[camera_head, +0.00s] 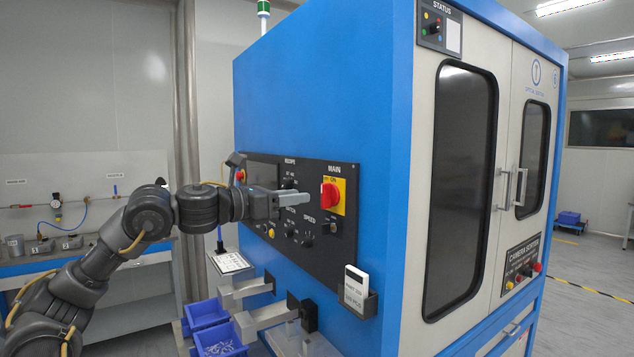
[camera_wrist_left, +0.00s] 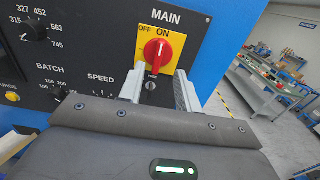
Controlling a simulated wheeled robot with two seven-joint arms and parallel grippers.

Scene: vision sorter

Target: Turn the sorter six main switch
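The main switch is a red rotary knob (camera_head: 329,194) on a yellow plate marked OFF and ON, under the word MAIN on the black panel (camera_head: 315,248). In the left wrist view the knob (camera_wrist_left: 157,52) is just beyond my fingertips, and its grip bar looks roughly upright; its exact setting is hard to tell. My left gripper (camera_head: 306,198) points at the switch from the left. In the left wrist view the left gripper (camera_wrist_left: 160,78) has its two pale fingers apart with nothing held between them. My right gripper is not in view.
Other small knobs and a yellow button (camera_wrist_left: 12,97) sit on the panel left of the switch. A white device in a holder (camera_head: 356,290) hangs below right. Grey chutes (camera_head: 262,318) and blue bins (camera_head: 218,340) stand below the arm. The blue cabinet (camera_head: 335,80) fills the middle.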

